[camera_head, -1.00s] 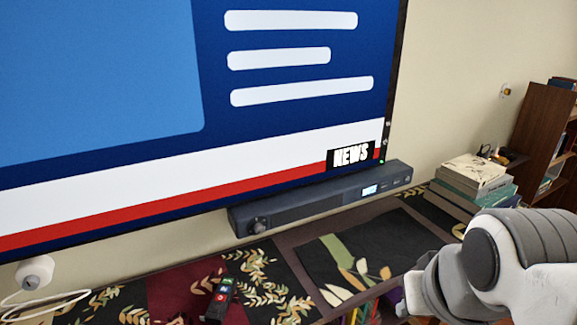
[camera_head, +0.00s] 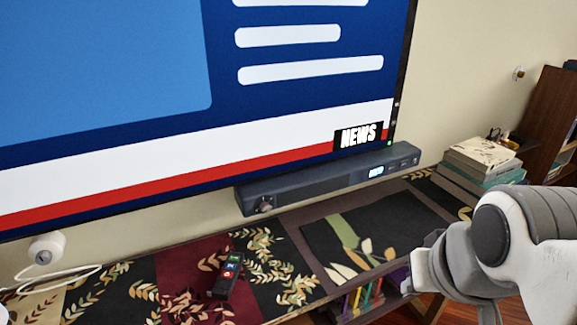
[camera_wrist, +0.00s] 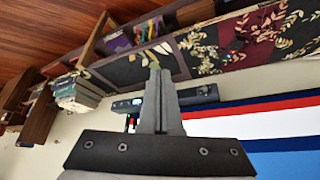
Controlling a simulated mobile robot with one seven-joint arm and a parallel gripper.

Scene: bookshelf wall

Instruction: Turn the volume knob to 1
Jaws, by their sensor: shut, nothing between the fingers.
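The volume knob (camera_head: 264,205) is a small round dial at the left end of the dark soundbar (camera_head: 320,182), which is mounted under the television. The lit display (camera_head: 376,171) is near the soundbar's right end; its digits are too small to read. In the wrist view, the picture is turned over, and my gripper's fingers (camera_wrist: 160,100) are together with nothing between them. They cover part of the soundbar (camera_wrist: 200,95), and the knob cannot be made out there.
The television (camera_head: 190,100) fills the upper left. Stacked books (camera_head: 482,160) stand at the right end. A white round device (camera_head: 46,247) with a cable is at the left.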

